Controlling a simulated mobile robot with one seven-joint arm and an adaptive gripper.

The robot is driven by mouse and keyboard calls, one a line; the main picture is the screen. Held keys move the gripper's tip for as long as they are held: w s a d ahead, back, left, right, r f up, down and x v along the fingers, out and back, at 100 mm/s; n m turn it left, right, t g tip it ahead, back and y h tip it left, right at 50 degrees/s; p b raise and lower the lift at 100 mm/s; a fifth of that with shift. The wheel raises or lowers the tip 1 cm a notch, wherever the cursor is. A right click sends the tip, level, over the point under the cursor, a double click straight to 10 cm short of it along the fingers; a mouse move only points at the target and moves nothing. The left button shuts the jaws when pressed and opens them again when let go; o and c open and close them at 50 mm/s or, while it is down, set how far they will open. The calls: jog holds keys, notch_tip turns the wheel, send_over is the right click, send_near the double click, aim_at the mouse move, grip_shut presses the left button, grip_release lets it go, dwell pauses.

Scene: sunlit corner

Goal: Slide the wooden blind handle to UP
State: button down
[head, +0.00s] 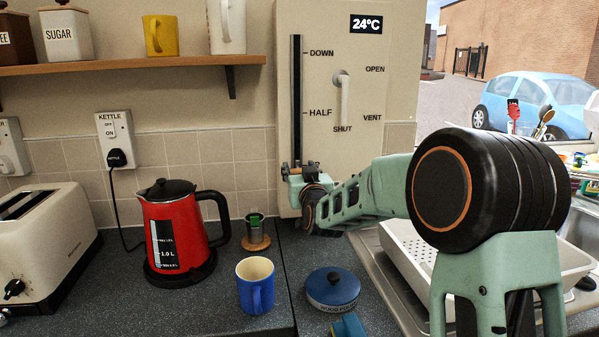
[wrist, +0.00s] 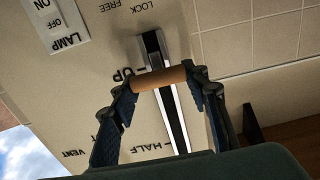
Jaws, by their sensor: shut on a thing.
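In the head view my gripper (head: 299,172) is at the lower end of the slot (head: 297,90), against the cream panel (head: 390,75). DOWN is at the top there and HALF (head: 320,113) midway. The UP label is hidden in the head view, and the handle is mostly hidden there.
A white knob lever (head: 344,95) stands right of the slot, among OPEN, VENT and SHUT. A red kettle (head: 178,235), blue mug (head: 256,285) and blue lidded pot (head: 333,290) stand on the counter below. A white dish rack (head: 405,250) is under my arm.

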jog(key=shift+f, duration=0.35)
jog(key=c, duration=1.1)
grip_release()
jog(key=shift+r, duration=0.1)
jog(key=s, duration=0.4)
jog(key=s+d, duration=0.1)
jog(key=s, duration=0.3)
jog(key=s+d, duration=0.1)
jog(key=s, duration=0.3)
jog(key=shift+d, duration=0.2)
jog(key=shift+w, duration=0.1)
